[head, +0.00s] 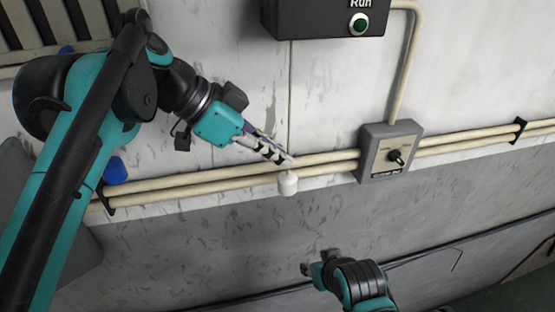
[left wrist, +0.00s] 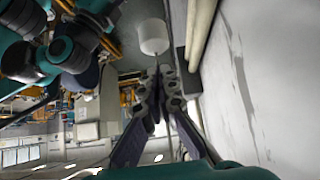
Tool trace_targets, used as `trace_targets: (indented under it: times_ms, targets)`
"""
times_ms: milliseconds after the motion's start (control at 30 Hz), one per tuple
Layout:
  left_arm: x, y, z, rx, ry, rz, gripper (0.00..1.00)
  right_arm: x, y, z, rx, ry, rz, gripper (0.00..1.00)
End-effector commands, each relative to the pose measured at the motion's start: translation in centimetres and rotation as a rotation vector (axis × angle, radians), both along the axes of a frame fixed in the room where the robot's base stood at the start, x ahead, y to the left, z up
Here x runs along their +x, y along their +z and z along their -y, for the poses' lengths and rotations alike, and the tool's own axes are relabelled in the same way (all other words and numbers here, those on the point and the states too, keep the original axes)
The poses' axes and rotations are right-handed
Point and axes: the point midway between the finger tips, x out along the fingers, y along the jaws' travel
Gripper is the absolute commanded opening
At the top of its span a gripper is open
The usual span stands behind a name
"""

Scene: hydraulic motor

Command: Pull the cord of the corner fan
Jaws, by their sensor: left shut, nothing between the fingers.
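A white cylindrical pull knob (head: 288,183) hangs in front of the wall, and it also shows in the left wrist view (left wrist: 153,37). A thin vertical line (head: 291,90) runs above it; I cannot tell cord from wall seam there. My left gripper (head: 286,160) is shut, its fingertips just above the knob and close to it. The fingers also show together in the left wrist view (left wrist: 160,78), with the knob beyond their tips. I cannot tell if they touch the cord. My right gripper (head: 308,268) is low in the head view, small and partly hidden by its arm. The fan itself is not in view.
Two cream pipes (head: 220,179) run along the wall behind the knob. A grey switch box (head: 375,170) with a black knob sits right of it. A black box (head: 300,18) with a green button is above. The space below the knob is clear.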

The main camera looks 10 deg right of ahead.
Motion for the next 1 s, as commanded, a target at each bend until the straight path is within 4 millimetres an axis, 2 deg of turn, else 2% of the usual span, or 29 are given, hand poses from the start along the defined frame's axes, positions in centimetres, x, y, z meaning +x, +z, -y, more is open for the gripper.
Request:
trace_targets:
  times_ms: [200,567,667,833,1000]
  targets:
    - [0.0,-1.8,0.0,0.0,0.0,0.0,0.0,0.0,0.3,0.0,0.0,0.0,0.0,0.4]
    - [0.0,-2.0,-0.1,0.0,0.0,0.0,0.0,0.0,0.3,0.0,0.0,0.0,0.0,0.4]
    - [0.0,-2.8,0.0,0.0,0.0,0.0,0.0,0.0,-0.2,0.0,0.0,0.0,0.0,0.4]
    - [0.0,-5.2,-0.1,0.0,0.0,0.0,0.0,0.0,-1.6,0.0,0.0,0.0,0.0,0.4]
    - [0.0,-5.2,-0.1,0.002,-0.001,0.0,0.0,0.0,-1.4,0.0,0.0,0.0,0.0,0.4]
